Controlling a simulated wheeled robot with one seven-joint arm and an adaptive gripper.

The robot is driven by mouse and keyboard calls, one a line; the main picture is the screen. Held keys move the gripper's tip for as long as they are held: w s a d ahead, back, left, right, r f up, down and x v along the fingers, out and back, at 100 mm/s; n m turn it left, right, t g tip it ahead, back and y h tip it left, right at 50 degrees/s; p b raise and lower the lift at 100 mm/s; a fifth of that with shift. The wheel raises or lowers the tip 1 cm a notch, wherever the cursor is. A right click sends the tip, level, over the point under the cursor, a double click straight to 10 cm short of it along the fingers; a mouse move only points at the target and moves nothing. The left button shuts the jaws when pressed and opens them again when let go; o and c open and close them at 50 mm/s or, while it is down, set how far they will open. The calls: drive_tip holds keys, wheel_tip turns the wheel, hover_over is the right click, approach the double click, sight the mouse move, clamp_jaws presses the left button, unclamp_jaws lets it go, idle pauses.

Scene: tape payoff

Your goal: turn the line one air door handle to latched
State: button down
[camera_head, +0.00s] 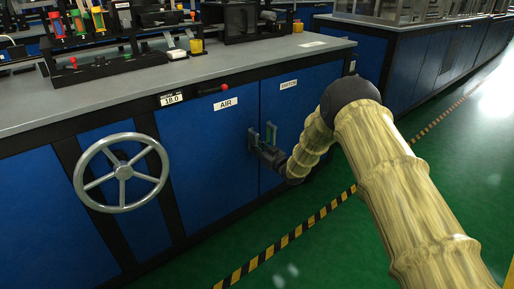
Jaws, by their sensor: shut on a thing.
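The blue air door (205,160), under a white "AIR" label (225,104), is in the front of the grey-topped bench. The air door handle (253,138) is a small grey upright piece near the door's right edge, partly hidden by my gripper. My gripper (256,148) is dark and reaches in from the right, with its jaws shut on this handle. The exact contact and the latch are too small to make out. The door looks flush with the bench front.
A grey handwheel (123,172) sticks out at the left. A red-knobbed lever (222,87) is above the air door. The green floor (225,240) in front is clear, with a striped line.

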drive_tip(key=c, duration=1.4)
unclamp_jaws()
drive_tip(key=shift+c, duration=0.2)
drive_tip(key=shift+s+d, duration=0.1)
drive_tip(key=shift+d, duration=0.05)
drive_tip(key=v, duration=1.1)
drive_tip(key=shift+s+d, duration=0.25)
drive_tip(key=shift+d, duration=0.05)
